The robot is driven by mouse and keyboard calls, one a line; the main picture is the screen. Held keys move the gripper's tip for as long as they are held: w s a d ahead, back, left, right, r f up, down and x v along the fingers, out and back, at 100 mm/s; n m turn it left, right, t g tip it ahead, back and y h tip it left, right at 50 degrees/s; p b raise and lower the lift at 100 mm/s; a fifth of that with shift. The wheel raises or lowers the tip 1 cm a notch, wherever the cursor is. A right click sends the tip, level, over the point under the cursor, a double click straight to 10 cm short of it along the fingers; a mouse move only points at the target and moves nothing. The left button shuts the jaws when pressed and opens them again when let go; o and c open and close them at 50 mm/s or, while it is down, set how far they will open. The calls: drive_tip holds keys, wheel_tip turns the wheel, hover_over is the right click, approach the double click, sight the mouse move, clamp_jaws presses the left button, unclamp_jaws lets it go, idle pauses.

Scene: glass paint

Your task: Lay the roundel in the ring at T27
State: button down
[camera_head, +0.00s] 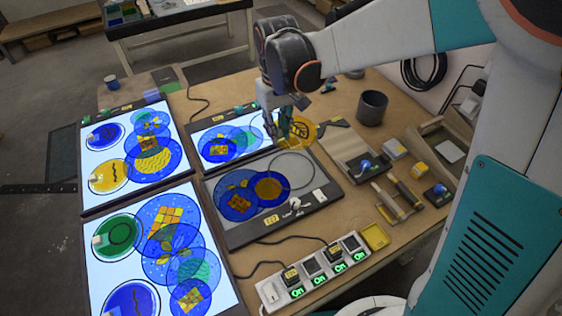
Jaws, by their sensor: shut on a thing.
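My gripper (292,116) hangs over the back of the workbench. It is shut on an amber roundel (304,131) with dark painted lines, which sits tilted beside and below the fingers; the fingers hide part of it. An unlit grey panel (236,236) lies in front of it, with a small yellow tag (271,219) whose writing looks like T27 but is small. An empty thin dark ring (312,176) is on this panel's right part. Blue discs (238,204) and a blue disc with an amber centre (268,188) lie to its left, close to the ring.
A lit panel (205,139) with blue discs stands behind the unlit one. Two larger lit panels with coloured discs fill the left. A power strip (312,272) with green lights lies in front. A dark cup (371,108), tools (400,196) and small boxes (395,148) crowd the right.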

sight(278, 176)
wheel_tip(278, 176, down, 17)
drive_tip(key=b, duration=1)
drive_tip(key=shift+r, duration=0.2)
drive_tip(key=shift+f+b, duration=0.2)
drive_tip(key=shift+b, duration=0.15)
drive_tip(key=c, duration=1.5)
unclamp_jaws()
drive_tip(key=shift+r, duration=0.1)
wheel_tip(278, 176, up, 12)
drive_tip(key=p, duration=0.4)
drive_tip(key=shift+r, duration=0.1)
